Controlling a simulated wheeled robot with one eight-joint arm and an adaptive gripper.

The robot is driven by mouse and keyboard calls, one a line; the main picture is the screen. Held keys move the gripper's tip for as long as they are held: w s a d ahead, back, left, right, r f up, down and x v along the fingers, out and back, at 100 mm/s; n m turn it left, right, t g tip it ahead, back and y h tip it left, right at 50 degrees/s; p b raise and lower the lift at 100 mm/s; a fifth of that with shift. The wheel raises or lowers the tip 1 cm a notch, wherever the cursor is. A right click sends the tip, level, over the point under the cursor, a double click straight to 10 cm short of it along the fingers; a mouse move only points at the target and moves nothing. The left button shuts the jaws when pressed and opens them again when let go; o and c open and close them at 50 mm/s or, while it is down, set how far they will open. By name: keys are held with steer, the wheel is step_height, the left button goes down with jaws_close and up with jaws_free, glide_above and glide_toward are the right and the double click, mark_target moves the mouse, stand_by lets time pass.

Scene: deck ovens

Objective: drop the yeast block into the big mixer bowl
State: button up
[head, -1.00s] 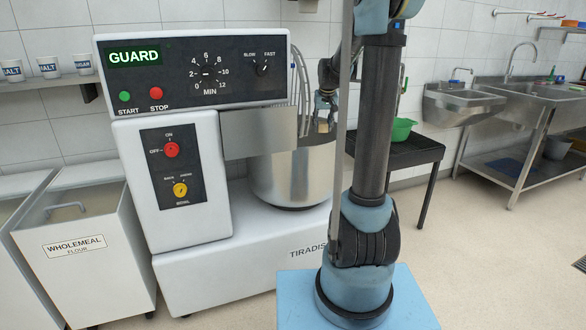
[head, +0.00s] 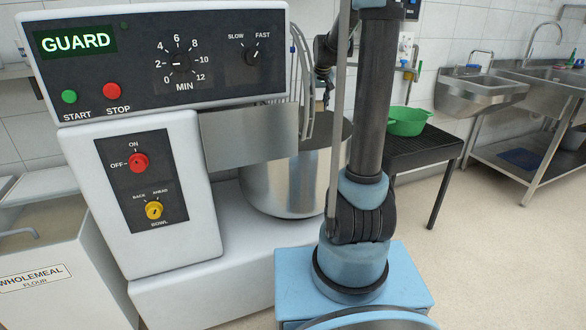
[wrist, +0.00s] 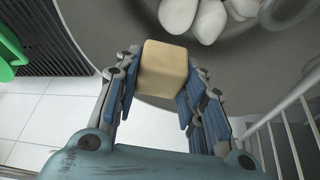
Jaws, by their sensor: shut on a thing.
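The yeast block (wrist: 165,68) is a pale tan cube in the wrist view. My gripper (wrist: 160,80) is shut on it, with a finger on each side. The big mixer bowl (head: 285,186) is steel and stands at the mixer's right side in the head view. In the wrist view the bowl's grey interior (wrist: 105,25) spreads behind and below the block, with several pale lumps (wrist: 195,15) in it. The block appears over the bowl, apart from the lumps; its height is hard to tell. In the head view, my arm hides part of the bowl.
A wire guard (head: 304,75) rises beside the bowl; its bars (wrist: 285,140) show at right in the wrist view. The mixer panel (head: 165,60) reads GUARD. A green bowl (head: 406,121) sits on a black stand (head: 420,150). Sinks (head: 480,92) are at the right.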

steer(key=shift+w+f, duration=0.15)
steer(key=shift+f, duration=2.85)
steer(key=o, duration=1.2)
steer(key=shift+c, duration=0.2)
steer(key=shift+r, duration=0.1)
steer(key=v, duration=1.1)
steer(key=shift+s+r, duration=0.25)
steer(key=shift+r, duration=0.05)
